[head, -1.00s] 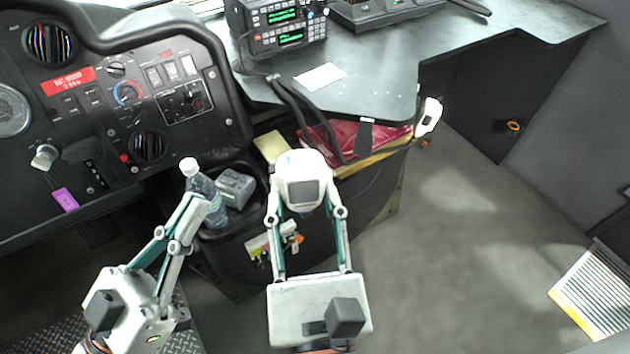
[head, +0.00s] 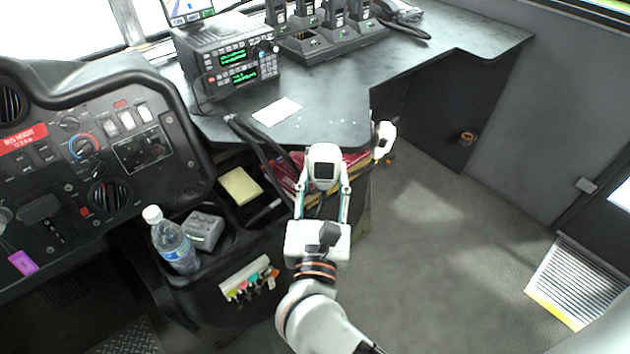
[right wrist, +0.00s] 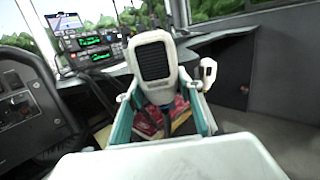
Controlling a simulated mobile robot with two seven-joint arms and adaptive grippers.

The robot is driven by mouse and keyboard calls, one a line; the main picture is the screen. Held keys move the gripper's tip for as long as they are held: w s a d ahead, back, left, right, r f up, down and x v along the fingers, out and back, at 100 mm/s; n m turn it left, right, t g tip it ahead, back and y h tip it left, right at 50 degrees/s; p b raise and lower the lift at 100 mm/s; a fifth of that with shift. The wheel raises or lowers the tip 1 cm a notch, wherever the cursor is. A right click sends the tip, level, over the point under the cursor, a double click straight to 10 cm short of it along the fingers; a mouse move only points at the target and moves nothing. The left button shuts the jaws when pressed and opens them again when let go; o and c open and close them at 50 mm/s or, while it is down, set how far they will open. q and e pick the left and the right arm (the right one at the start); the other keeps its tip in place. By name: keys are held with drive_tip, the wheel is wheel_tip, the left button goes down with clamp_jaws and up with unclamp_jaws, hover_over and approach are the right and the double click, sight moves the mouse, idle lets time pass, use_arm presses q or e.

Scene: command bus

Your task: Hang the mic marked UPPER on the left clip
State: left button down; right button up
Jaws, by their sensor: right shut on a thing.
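A white hand mic (head: 324,158) with a dark grille is held upright between the fingers of my right gripper (head: 322,187), just in front of the desk's near edge. The right wrist view shows the same mic (right wrist: 153,60) with its grille facing me. I cannot read any label on it. A second white mic (head: 384,138) hangs at the desk edge to the right of the held one; it also shows in the right wrist view (right wrist: 208,72). The left clip is not clearly visible; the held mic covers that part of the edge. My left gripper is out of view.
The dark desk (head: 340,95) carries a radio (head: 235,65), a charger rack (head: 330,35) and a white card (head: 277,111). Black cables (head: 265,150) hang over its edge.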

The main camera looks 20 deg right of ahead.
sight(323, 192)
drive_tip(key=shift+w+d+f+b, duration=0.2)
drive_tip(key=shift+w+f+b, duration=0.15)
drive_tip(key=shift+f, duration=0.25)
drive_tip(key=shift+w+d+f+b, duration=0.15)
drive_tip(key=shift+w+f+b, duration=0.2)
drive_tip(key=shift+f, duration=0.2)
drive_tip(key=shift+w+d+f+b, duration=0.15)
drive_tip(key=shift+w+f+b, duration=0.1)
drive_tip(key=shift+w+f, duration=0.25)
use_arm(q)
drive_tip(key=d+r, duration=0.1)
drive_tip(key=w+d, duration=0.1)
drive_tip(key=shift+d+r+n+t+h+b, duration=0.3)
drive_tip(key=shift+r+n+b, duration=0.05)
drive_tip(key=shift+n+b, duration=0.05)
use_arm(e)
drive_tip(key=shift+f, duration=0.6)
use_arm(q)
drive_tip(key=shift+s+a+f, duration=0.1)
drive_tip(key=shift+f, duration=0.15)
use_arm(e)
drive_tip(key=shift+w+d+f, duration=0.1)
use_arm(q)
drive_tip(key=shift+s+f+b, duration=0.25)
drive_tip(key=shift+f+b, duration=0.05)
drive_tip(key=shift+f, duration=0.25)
use_arm(e)
drive_tip(key=shift+f, duration=0.5)
